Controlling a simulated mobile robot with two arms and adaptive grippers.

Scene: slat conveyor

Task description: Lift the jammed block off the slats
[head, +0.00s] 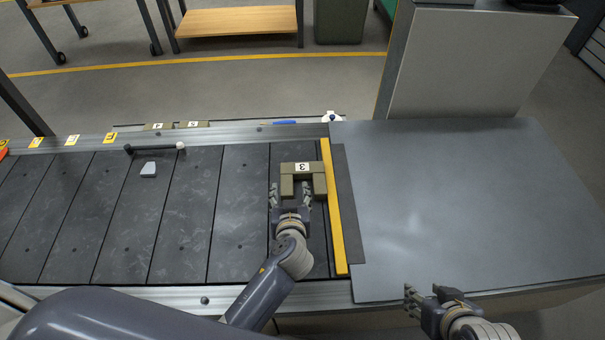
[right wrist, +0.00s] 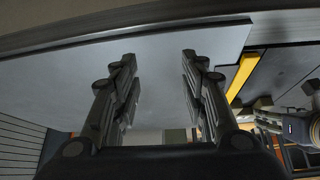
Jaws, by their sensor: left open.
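The block (head: 318,169) is olive-brown and U-shaped, with a white label marked 3. It sits on the dark slats (head: 242,205) beside the yellow strip (head: 333,210), its open side facing me. My left gripper (head: 290,188) is open at the block's near side. One finger is left of the block's left leg and the other appears in the gap between the legs; I cannot tell whether they touch it. My right gripper (head: 424,292) is off the near edge of the grey plate; the right wrist view shows it open and empty (right wrist: 160,68).
The grey plate (head: 450,200) right of the yellow strip is bare. A small light-grey piece (head: 149,170) and a dark rod with a pale tip (head: 152,148) lie on the slats at left. A tall grey cabinet (head: 455,65) stands behind the plate.

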